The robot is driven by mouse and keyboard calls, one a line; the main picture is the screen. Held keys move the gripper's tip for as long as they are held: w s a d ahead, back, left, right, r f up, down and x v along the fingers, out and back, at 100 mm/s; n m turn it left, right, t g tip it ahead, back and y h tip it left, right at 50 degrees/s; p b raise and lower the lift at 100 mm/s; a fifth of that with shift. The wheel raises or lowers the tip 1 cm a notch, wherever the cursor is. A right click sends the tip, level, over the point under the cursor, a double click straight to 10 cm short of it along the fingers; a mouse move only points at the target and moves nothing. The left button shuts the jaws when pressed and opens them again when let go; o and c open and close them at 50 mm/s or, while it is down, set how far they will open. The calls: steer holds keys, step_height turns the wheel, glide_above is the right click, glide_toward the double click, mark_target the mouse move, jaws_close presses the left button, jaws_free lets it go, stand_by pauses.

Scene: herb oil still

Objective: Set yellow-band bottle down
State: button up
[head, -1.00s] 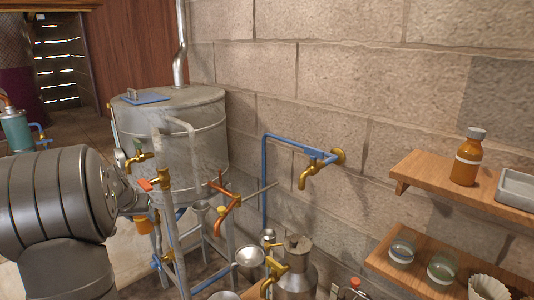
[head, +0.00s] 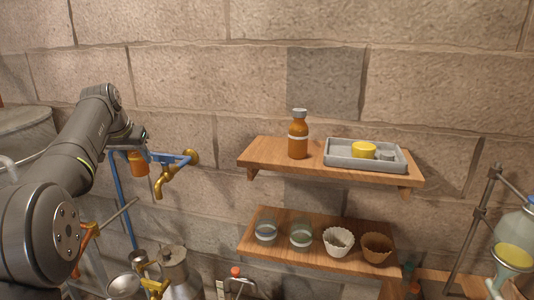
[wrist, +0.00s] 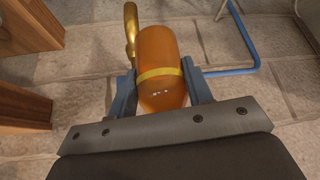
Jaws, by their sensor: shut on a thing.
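My gripper (wrist: 159,68) is shut on an amber bottle with a yellow band (wrist: 158,45), one finger on each side of it. In the head view the held bottle (head: 138,164) hangs in the air below my gripper (head: 136,148), left of the brass wall tap and in front of the stone wall. The band is hidden or too small to make out there. The yellow-band bottle touches no shelf that I can see.
The upper wooden shelf (head: 262,152) carries a white-banded amber bottle (head: 298,138) and a grey tray (head: 340,162) holding a yellow item. The lower shelf (head: 283,247) carries glass jars and fluted cups. The brass tap (head: 167,178) and blue pipe (head: 119,195) are close by.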

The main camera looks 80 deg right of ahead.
steer(key=s+d+r+m+g, duration=0.1)
steer(key=s+d+r, duration=0.3)
steer(key=s, duration=0.5)
steer(key=s+d+r+m, duration=0.1)
steer(key=s+d+r, duration=0.25)
steer(key=s, duration=0.65)
step_height(320, 180, up, 4)
steer(key=r+m, duration=0.1)
glide_above(264, 154)
steer(key=shift+g, duration=0.3)
steer(key=shift+a+f, duration=0.1)
steer(key=shift+f, duration=2.6)
steer(key=shift+f, duration=0.15)
steer(key=o, duration=1.2)
steer(key=v, duration=1.2)
